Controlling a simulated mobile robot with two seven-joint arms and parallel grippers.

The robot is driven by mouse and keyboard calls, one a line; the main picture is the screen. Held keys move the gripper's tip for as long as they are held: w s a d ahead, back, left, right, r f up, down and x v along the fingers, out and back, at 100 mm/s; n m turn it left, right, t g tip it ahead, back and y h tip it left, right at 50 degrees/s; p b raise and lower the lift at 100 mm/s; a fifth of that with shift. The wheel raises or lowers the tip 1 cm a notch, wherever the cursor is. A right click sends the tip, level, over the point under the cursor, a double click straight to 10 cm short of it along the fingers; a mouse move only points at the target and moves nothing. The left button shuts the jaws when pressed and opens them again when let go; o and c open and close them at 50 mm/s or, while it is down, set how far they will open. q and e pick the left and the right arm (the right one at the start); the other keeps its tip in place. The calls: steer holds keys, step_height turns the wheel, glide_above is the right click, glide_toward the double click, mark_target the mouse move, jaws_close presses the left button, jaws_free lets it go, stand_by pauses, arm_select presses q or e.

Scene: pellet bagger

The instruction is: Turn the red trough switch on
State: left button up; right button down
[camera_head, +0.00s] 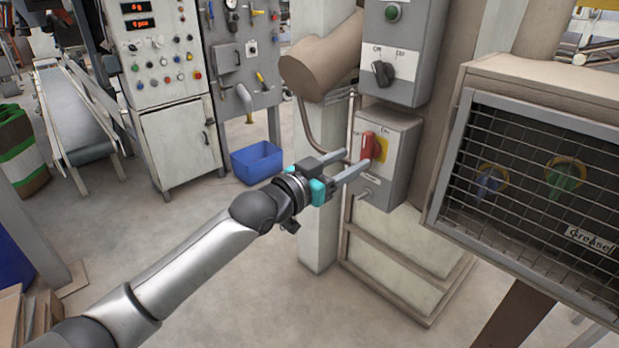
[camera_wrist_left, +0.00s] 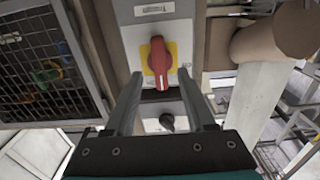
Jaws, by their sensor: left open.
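The red trough switch (camera_head: 367,146) is a rotary handle on a yellow plate (camera_head: 381,151), on the front of a grey switch box (camera_head: 403,160). Its handle stands about upright in the head view. It also shows in the left wrist view (camera_wrist_left: 160,60), where the handle points down the picture. My left gripper (camera_head: 357,159) is open in front of the switch. In the left wrist view its two fingers (camera_wrist_left: 160,75) reach up on either side of the handle's lower part, with gaps on both sides. I cannot tell whether they touch the box face. My right gripper is in neither view.
A grey box with a black selector knob (camera_head: 383,73) is above the switch box. A mesh-fronted cabinet (camera_head: 530,190) stands to the right. A blue bin (camera_head: 257,161) is on the floor to the left.

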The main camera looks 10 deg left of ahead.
arm_select(q)
steer(key=p+v, duration=0.1)
steer(key=v, duration=1)
steer(key=shift+s+a, duration=0.2)
steer(key=shift+s, duration=0.15)
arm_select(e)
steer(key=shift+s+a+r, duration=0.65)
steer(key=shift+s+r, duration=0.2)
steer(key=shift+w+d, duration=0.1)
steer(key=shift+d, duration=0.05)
